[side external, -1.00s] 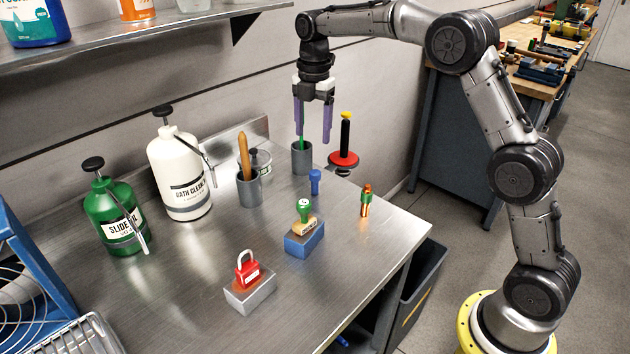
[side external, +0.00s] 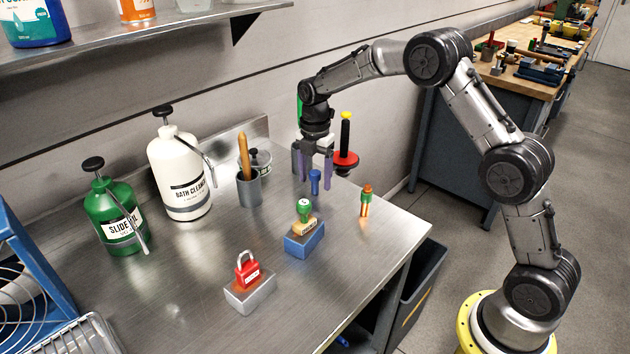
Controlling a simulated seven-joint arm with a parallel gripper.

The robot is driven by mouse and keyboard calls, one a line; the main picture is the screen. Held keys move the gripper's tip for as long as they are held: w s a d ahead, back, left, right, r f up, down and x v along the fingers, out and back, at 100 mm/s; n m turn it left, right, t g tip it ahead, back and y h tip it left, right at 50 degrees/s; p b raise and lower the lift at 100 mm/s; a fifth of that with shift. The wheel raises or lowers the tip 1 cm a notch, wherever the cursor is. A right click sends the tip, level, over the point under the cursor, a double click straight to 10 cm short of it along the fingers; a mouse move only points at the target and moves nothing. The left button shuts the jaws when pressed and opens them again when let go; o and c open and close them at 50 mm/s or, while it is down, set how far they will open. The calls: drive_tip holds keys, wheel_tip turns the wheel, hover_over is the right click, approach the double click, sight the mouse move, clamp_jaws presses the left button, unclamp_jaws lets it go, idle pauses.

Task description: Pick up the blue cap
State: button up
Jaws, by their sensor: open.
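The blue cap (side external: 315,181) stands upright on the steel bench, a small blue piece with a wider top. My gripper (side external: 315,184) points down at it, with its purple fingers open. In this view one finger shows on each side of the cap. I cannot tell from this one view whether the fingers touch it or how they line up in depth.
A green-and-copper piece (side external: 365,200) and a blue block with a stamp (side external: 304,240) stand nearby. Bare bench lies left of the cap.

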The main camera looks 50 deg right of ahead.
wheel_tip(320, 180, down, 2)
drive_tip(key=shift+f, duration=0.1)
clamp_jaws()
idle(0.4)
